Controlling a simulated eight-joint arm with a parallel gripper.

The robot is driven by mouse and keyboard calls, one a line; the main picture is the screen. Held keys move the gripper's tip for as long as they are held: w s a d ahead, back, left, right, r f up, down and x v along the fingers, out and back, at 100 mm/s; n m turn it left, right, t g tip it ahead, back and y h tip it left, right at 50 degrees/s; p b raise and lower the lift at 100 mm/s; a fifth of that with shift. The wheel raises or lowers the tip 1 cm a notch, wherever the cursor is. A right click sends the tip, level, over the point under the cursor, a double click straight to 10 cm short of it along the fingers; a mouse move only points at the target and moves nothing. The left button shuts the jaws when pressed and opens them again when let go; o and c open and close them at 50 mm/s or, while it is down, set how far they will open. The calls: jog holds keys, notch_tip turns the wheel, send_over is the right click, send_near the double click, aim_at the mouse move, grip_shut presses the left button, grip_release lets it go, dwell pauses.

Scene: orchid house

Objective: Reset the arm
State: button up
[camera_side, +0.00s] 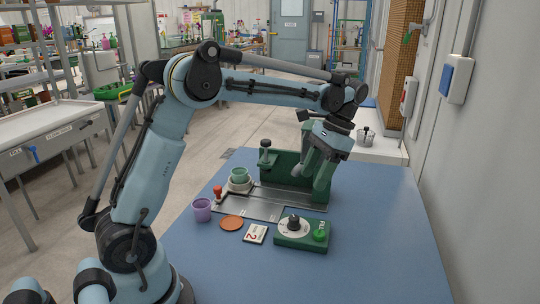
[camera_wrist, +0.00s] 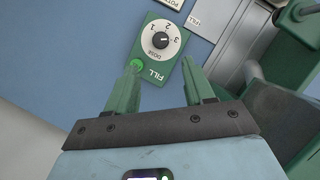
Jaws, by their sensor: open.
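My gripper (camera_side: 312,180) is at the end of my arm, over the blue table near the green station in the side view. In the wrist view its two green fingers (camera_wrist: 160,66) stand apart with nothing between them. Beyond the fingertips in that view is a green control box (camera_wrist: 150,70) with a green FILL button (camera_wrist: 137,64) and a dose dial (camera_wrist: 160,41), whose mark appears to point toward 3. The same box (camera_side: 287,242) is at the table's front in the side view, with its button (camera_side: 320,236) at the right.
A metal tray (camera_side: 265,201) with a green back wall (camera_side: 279,165) stands mid-table. A purple cup (camera_side: 202,210), an orange disc (camera_side: 232,223) and a card marked 2 (camera_side: 256,234) lie in front. A green cup (camera_side: 239,174) stands behind. The table's right side (camera_side: 385,230) is clear.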

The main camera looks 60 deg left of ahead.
jog(key=shift+w+r, duration=0.15)
jog(key=shift+r, duration=0.2)
jog(key=s+d+f+n+t, duration=0.1)
jog(key=s+d+t, duration=0.5)
jog(key=s+t, duration=0.5)
jog(key=shift+s+n+t+h, duration=0.3)
